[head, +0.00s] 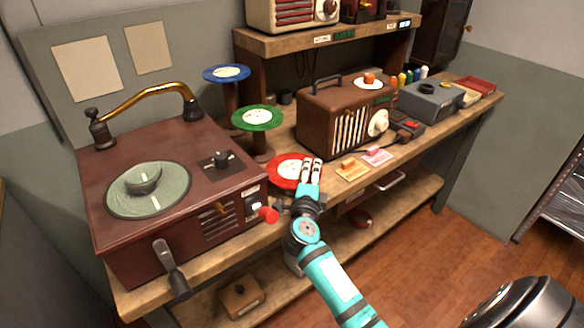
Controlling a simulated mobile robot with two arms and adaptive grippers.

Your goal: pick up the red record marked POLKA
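A red record (284,172) with a pale label rests at the front of the wooden workbench, between the record player and the brown radio. The word on its label is too small to read. My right gripper (312,166) is over the right edge of the red record, its two pale fingers close together. They hide part of the rim, and I cannot tell whether they grip it. A green record (257,117) and a blue record (227,73) sit on stands behind it. My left gripper is not in view.
The dark red record player (178,160), with crank and brass arm, stands left. The brown radio (345,115) stands right. Yellow and pink cards (352,170) lie right of the red record. A grey device (431,98) and a red tray (475,85) are farther right.

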